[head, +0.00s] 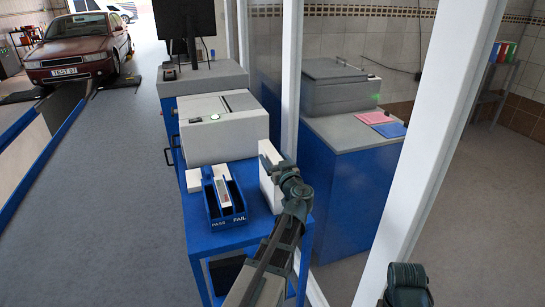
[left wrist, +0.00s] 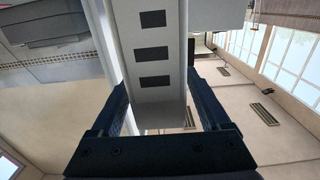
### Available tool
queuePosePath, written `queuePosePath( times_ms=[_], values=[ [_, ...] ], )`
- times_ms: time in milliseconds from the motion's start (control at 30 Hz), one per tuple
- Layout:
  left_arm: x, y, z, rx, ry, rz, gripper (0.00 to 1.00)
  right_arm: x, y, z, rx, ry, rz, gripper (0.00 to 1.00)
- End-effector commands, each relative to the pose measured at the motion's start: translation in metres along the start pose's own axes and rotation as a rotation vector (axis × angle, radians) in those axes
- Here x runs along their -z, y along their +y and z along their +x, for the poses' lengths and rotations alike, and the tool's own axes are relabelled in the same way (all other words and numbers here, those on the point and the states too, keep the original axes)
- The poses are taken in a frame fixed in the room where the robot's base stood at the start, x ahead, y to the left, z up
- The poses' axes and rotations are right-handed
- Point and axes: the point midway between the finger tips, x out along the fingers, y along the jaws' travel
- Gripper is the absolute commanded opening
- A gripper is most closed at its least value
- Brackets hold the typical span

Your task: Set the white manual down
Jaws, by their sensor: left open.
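The white manual (head: 268,178) stands upright at the right side of the blue table (head: 262,235), as a tall white slab. My left gripper (head: 284,176) is at its right side in the head view. In the left wrist view, the white manual (left wrist: 150,75), with dark squares down its face, lies between the two fingers of my left gripper (left wrist: 165,105). The fingers are open, with a gap showing on the right. The manual's lower edge in the head view is partly hidden by my arm. My right gripper does not show; only a dark part of my right arm is at bottom right.
A blue PASS/FAIL tray (head: 226,218) with white pieces in it stands on the table, left of the manual. A light grey machine (head: 222,128) stands behind. A white post (head: 292,75) rises behind the manual; another white post (head: 432,130) is to the right.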

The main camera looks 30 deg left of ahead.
Motion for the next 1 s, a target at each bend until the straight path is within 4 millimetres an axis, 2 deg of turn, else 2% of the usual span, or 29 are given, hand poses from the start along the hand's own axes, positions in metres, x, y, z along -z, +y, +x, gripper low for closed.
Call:
queuePosePath(
  times_ms=[33,200,400,500,700,1000],
  values=[
    [0.000,-0.002,-0.015,-0.004,0.000,0.000,0.80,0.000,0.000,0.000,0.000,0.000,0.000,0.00],
    [0.000,-0.002,-0.051,-0.003,0.000,0.000,0.80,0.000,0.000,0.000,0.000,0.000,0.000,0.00],
    [0.000,-0.001,-0.085,-0.003,0.000,0.000,0.80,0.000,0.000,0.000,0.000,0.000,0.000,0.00],
    [0.000,-0.001,-0.096,-0.003,0.000,0.000,0.80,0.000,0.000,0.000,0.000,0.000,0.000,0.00],
    [0.000,-0.001,-0.105,-0.001,0.000,0.000,0.80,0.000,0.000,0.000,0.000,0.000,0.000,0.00],
    [-0.002,0.000,-0.106,0.001,-0.007,0.004,0.80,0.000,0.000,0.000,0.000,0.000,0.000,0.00]
  ],
)
